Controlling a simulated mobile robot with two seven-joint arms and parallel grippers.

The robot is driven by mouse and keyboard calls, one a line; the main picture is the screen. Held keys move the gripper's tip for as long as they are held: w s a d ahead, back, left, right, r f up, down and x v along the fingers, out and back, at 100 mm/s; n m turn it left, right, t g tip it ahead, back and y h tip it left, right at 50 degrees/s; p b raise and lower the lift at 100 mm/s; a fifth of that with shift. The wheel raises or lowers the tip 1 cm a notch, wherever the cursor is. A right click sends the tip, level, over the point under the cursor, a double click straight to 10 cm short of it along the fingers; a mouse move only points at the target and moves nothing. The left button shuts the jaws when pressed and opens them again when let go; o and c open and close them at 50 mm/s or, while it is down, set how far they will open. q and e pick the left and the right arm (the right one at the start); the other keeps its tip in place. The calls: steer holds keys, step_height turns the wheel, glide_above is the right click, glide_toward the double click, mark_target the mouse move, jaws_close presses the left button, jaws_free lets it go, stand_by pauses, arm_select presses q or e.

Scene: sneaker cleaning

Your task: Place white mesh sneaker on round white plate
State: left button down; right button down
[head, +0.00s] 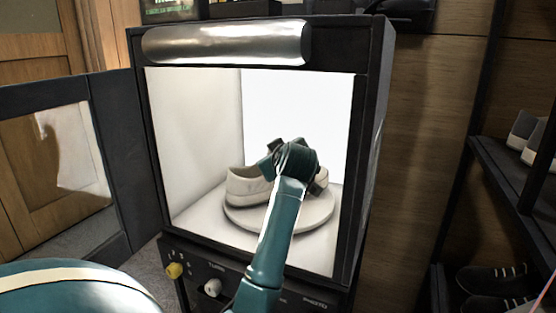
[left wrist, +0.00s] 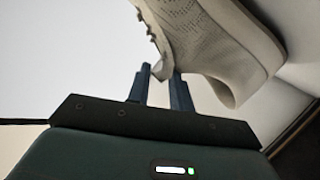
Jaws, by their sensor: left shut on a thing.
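The white mesh sneaker (head: 246,187) is inside the brightly lit box, on or just above the round white plate (head: 300,224). One end of it reaches past the plate's left edge. My left gripper (left wrist: 163,80) is shut on the edge of the sneaker, which also shows in the left wrist view (left wrist: 215,45). In the head view my teal arm reaches into the box, and its dark wrist hides the fingertips and the sneaker's middle. I cannot tell whether the sole touches the plate. My right gripper is not in view.
The box (head: 372,130) has dark walls around its opening, close about my arm. Its door (head: 110,150) with a glass pane stands open at left. Shoes stand on the rack (head: 510,172) at right.

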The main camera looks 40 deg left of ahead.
arm_select(q)
steer(key=shift+r, duration=0.1)
steer(key=shift+f, duration=0.45)
stand_by(0.4)
steer(key=c, duration=1.2)
jaws_free()
steer(key=shift+f, duration=0.1)
steer(key=shift+o, duration=0.2)
steer(key=p+v, duration=0.1)
steer(key=v, duration=0.6)
steer(key=shift+d+p, duration=0.25)
steer(key=shift+p, duration=0.05)
steer(key=shift+s, duration=0.2)
